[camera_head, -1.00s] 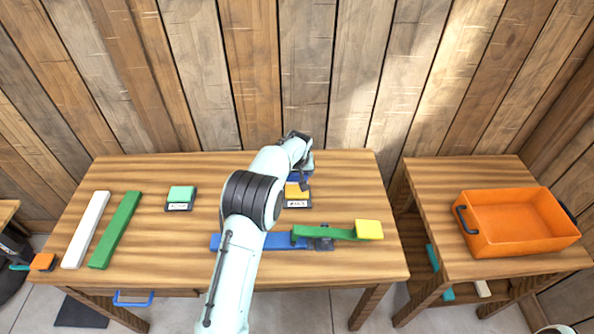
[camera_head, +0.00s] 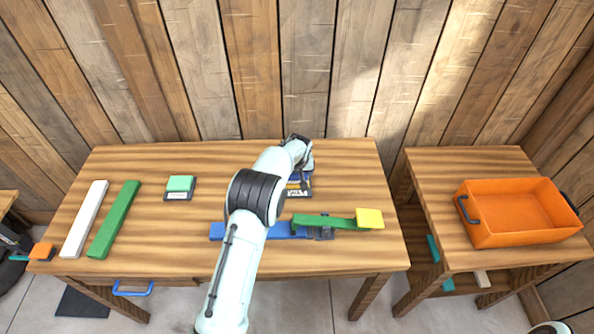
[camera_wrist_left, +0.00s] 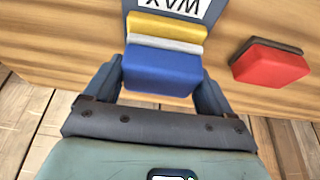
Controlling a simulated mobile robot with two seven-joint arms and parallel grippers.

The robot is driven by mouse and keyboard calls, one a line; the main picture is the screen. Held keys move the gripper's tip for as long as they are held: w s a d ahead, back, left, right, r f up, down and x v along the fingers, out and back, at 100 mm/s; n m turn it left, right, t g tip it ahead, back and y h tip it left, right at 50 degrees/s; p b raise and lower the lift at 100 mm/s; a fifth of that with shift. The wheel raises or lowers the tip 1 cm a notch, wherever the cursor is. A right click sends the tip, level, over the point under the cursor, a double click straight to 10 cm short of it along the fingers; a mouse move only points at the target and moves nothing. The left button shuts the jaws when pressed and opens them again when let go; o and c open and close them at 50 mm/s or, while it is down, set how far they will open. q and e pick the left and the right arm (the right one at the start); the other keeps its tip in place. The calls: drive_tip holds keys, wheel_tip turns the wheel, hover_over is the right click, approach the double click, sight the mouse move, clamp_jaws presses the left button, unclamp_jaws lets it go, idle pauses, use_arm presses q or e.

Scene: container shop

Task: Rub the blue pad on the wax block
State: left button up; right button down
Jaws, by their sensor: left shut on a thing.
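The blue pad (camera_wrist_left: 162,72) has a pale layer along its far side. My left gripper (camera_wrist_left: 160,92) is shut on it, one finger on each side. The yellow wax block (camera_wrist_left: 166,27) shows as a strip just beyond the pad, in a dark tray labelled WAX (camera_wrist_left: 213,12). I cannot tell whether the pad touches the wax. In the head view my left arm covers part of the tray (camera_head: 306,193), and the gripper (camera_head: 300,165) is mostly hidden there. My right gripper is not in view.
A red pad (camera_wrist_left: 270,64) lies right of the tray. White (camera_head: 84,219) and green (camera_head: 115,219) bars and a small green block (camera_head: 180,184) lie at left. A blue bar (camera_head: 275,231) and a green bar with a yellow end (camera_head: 369,218) lie in front. An orange crate (camera_head: 520,232) stands on the right table.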

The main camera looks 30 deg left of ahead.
use_arm(q)
drive_tip(key=shift+f, duration=0.55)
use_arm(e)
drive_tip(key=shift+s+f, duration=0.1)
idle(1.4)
use_arm(q)
drive_tip(key=shift+r+p, duration=0.8)
drive_tip(key=shift+r, duration=2.75)
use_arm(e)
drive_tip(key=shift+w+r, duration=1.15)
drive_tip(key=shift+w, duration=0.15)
